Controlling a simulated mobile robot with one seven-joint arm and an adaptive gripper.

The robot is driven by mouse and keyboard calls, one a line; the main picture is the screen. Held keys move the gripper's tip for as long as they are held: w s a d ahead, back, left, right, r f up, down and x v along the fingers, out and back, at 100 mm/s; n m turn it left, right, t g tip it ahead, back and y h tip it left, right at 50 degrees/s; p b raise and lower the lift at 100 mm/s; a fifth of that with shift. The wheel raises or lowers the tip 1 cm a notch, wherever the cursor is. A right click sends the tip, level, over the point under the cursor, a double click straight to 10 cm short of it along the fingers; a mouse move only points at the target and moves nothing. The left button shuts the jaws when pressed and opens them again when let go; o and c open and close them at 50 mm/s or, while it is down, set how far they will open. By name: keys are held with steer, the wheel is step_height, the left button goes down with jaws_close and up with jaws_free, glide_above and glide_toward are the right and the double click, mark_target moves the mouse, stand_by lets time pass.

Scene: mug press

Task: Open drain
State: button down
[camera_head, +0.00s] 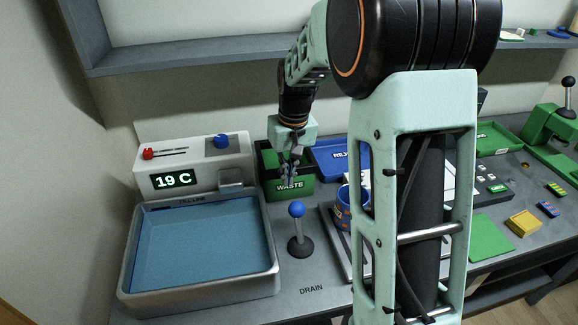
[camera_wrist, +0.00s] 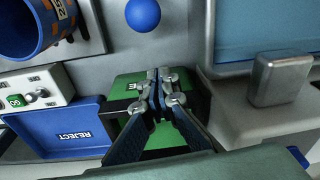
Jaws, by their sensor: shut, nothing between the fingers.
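The drain lever (camera_head: 297,212) has a blue ball knob on a metal stalk with a dark round base, and stands upright on the bench behind the "DRAIN" label. Its knob shows at the top of the wrist view (camera_wrist: 143,15). The basin (camera_head: 196,306) to its left holds blue water. My gripper (camera_head: 291,182) is shut and empty, pointing down just behind and above the lever, in front of the green waste bin. In the wrist view my fingertips (camera_wrist: 160,76) are together, apart from the knob.
The control unit (camera_head: 195,160) behind the basin reads 19 C. The green waste bin (camera_head: 290,187) is behind the lever, with a blue reject tray (camera_wrist: 55,128) beside it. A blue mug (camera_head: 344,208) stands right of the lever. Bare bench lies in front of the lever.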

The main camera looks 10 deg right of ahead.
mark_target(298, 223)
steer(key=s+f, duration=0.3)
steer(key=shift+s+d+p, duration=0.2)
steer(key=shift+p, duration=0.15)
steer(key=shift+t, duration=0.3)
stand_by(0.3)
